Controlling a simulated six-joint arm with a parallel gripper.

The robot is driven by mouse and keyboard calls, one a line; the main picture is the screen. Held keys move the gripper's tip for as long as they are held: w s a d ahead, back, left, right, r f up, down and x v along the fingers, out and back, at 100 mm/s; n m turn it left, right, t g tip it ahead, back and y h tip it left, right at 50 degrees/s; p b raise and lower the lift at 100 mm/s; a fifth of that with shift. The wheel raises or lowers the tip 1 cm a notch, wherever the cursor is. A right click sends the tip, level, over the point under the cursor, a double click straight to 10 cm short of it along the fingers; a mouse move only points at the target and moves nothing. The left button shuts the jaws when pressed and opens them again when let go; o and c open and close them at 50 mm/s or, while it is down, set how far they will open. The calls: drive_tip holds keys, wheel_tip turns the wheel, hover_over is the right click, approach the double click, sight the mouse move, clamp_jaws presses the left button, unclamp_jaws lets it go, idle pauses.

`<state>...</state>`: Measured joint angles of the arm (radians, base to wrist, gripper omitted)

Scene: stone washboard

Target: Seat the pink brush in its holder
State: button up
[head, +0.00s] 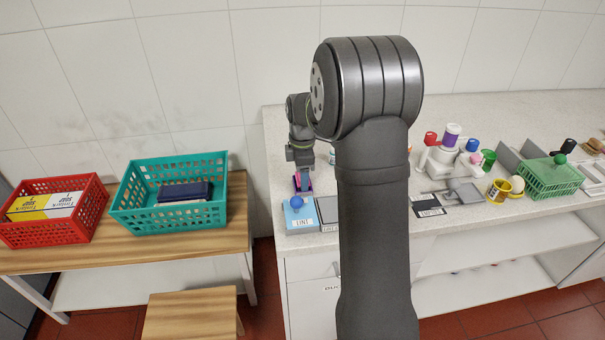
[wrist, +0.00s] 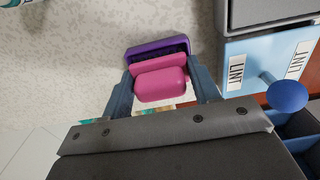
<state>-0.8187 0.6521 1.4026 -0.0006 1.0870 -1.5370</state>
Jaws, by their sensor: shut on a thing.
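The pink brush (wrist: 160,85) is between the two fingers of my gripper (wrist: 162,92) in the wrist view, and the fingers are shut on it. A purple holder-like piece (wrist: 140,50) with a dark inside lies just beyond the brush. The brush overlaps its near edge in the picture; I cannot tell whether they touch or whether the brush is seated. In the head view my gripper (head: 303,178) is low over the counter's left end, with a small purple-pink patch at its fingers. My arm hides the counter to its right.
A light-blue LINT box (head: 301,222) with a blue knob stands close in front of my gripper, with a grey box (head: 328,212) beside it. The pale counter (head: 281,150) has its left edge nearby. Teal (head: 170,219) and red (head: 55,232) baskets stand on the wooden table.

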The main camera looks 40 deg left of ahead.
drive_tip(key=shift+d+f, duration=0.1)
drive_tip(key=shift+f, duration=0.55)
drive_tip(key=o, duration=1.1)
drive_tip(key=shift+s+f, duration=0.1)
drive_tip(key=shift+f, duration=0.05)
wheel_tip(320, 180, up, 14)
drive_tip(key=shift+f, duration=0.15)
wheel_tip(320, 180, down, 13)
drive_tip(key=shift+f, duration=0.1)
drive_tip(key=shift+r, duration=0.2)
